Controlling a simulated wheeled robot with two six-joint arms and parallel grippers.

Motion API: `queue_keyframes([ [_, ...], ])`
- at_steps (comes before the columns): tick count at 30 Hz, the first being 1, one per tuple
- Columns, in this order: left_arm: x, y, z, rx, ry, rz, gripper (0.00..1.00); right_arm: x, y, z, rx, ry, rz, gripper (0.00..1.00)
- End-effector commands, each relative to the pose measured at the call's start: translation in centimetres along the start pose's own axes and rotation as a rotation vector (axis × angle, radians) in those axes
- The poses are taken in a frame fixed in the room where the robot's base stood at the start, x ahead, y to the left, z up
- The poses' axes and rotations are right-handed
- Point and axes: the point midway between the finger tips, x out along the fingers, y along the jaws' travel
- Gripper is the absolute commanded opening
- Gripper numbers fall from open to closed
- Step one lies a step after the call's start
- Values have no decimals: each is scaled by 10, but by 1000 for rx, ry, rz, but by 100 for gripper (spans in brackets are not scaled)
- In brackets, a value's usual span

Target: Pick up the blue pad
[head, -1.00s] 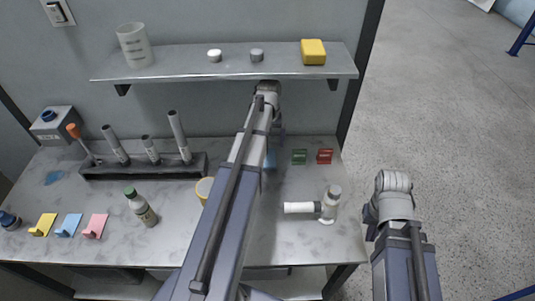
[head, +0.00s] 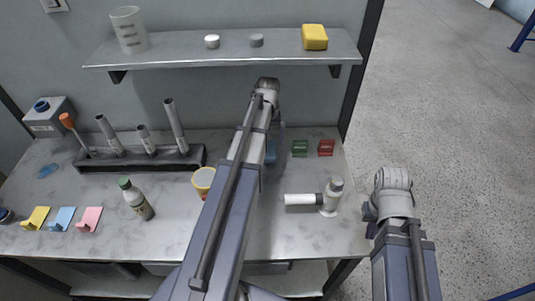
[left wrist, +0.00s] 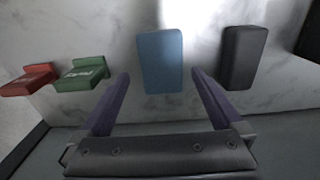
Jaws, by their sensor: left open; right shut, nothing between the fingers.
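A blue pad (left wrist: 160,62), a flat rounded block, lies on the marbled worktop in the left wrist view. In the head view the blue pad (head: 270,153) shows only in part beside my left arm. My left gripper (left wrist: 158,76) is open and empty, with its two purple fingers pointing at the pad, one toward each side. Whether the fingertips reach past its near end or touch it I cannot tell. In the head view my left arm hides most of this gripper. My right gripper (head: 370,214) is shut and empty, off the right edge of the worktop.
A green block (left wrist: 82,73) and a red block (left wrist: 28,80) lie left of the pad in the wrist view. A black block (left wrist: 243,57) is close on its right. A shelf (head: 200,50) overhangs the back.

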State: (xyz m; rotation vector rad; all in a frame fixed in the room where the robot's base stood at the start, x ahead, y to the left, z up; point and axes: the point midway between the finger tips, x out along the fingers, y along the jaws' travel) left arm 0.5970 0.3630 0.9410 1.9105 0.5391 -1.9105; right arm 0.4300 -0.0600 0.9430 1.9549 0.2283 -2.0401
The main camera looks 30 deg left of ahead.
Motion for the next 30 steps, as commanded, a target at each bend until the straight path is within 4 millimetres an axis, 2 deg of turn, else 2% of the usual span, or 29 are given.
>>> queue_keyframes([
  [1,12,-1,1,0,0,0,100,12,-1,-1,0,0,0,0],
  [7,37,-2,2,0,0,0,100,37,-4,-2,0,0,0,0],
  [17,39,-2,2,0,0,0,100,39,-4,-2,0,0,0,0],
  [30,39,-2,2,0,0,0,52,39,-4,-2,0,0,0,0],
])
